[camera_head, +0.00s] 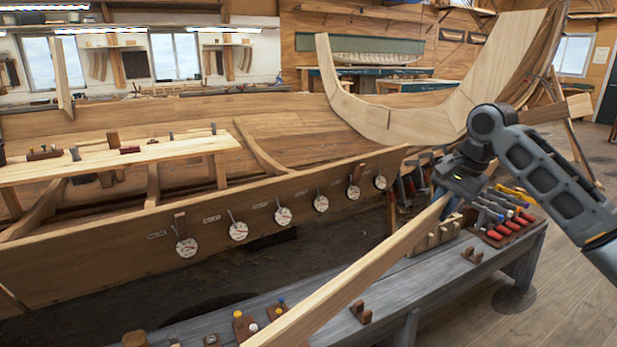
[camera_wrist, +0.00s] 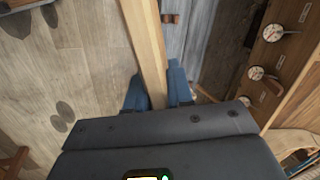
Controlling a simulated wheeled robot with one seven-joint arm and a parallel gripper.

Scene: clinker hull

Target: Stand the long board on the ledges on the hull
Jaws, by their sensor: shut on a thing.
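The long board (camera_head: 358,273) is a pale, straight plank. My gripper (camera_head: 449,203) is shut on it near its upper right end. The board runs from there down to the bottom edge of the head view, where its near end is cut off. It passes in front of the grey bench. In the wrist view the board (camera_wrist: 146,40) passes between my blue fingers (camera_wrist: 157,88). The hull (camera_head: 110,265) lies left of and behind the board, which is apart from it.
Several round white dials (camera_head: 238,231) line the hull's side. The grey bench (camera_head: 404,290) carries pegs, wooden blocks and a rack of red-handled tools (camera_head: 503,229). A pale plank (camera_head: 110,161) lies across the hull. A curved stem (camera_head: 400,122) rises behind. Floor (camera_head: 560,310) is clear at right.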

